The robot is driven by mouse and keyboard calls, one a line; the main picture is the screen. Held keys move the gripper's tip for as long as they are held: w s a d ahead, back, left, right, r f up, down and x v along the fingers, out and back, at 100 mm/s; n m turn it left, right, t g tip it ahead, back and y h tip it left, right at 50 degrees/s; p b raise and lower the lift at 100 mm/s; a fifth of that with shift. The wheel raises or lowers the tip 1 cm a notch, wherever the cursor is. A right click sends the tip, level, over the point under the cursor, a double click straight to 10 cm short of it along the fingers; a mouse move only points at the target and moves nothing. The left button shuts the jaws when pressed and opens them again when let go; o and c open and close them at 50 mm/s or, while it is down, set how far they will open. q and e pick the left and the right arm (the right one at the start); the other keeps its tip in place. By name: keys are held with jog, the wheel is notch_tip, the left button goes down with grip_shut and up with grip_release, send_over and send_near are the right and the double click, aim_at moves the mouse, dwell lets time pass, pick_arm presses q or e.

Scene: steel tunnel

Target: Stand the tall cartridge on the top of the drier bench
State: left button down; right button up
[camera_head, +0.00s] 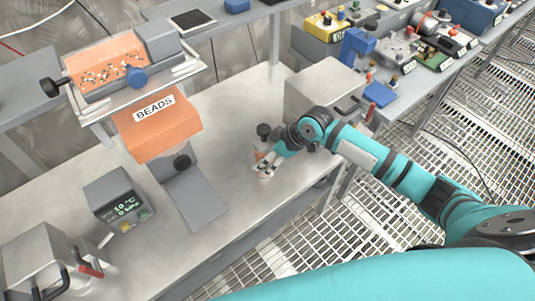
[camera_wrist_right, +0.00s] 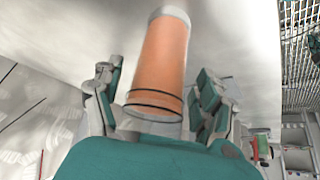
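The tall cartridge is an orange cylinder with a pale end cap (camera_wrist_right: 162,62) and dark rings near its other end. In the right wrist view it lies between the two fingers of my right gripper (camera_wrist_right: 160,98), with a visible gap on each side, so the gripper looks open around it. In the head view my right gripper (camera_head: 265,164) is low over the steel drier bench (camera_head: 235,120); the fingers hide most of the cartridge, and only a little orange (camera_head: 259,155) shows. Whether its end touches the bench top is unclear. My left gripper is not in view.
An orange hopper marked BEADS (camera_head: 160,128) stands left of the gripper, with a grey plate (camera_head: 195,198) below. A display box (camera_head: 118,198) is farther left. A dark-capped piece (camera_head: 264,131) and a steel box (camera_head: 318,88) are close behind the gripper. Bare bench lies in front.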

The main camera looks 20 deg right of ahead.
jog(key=b+v, duration=0.1)
jog(key=v, duration=1.1)
jog(key=shift+w, duration=0.1)
dwell(1.9)
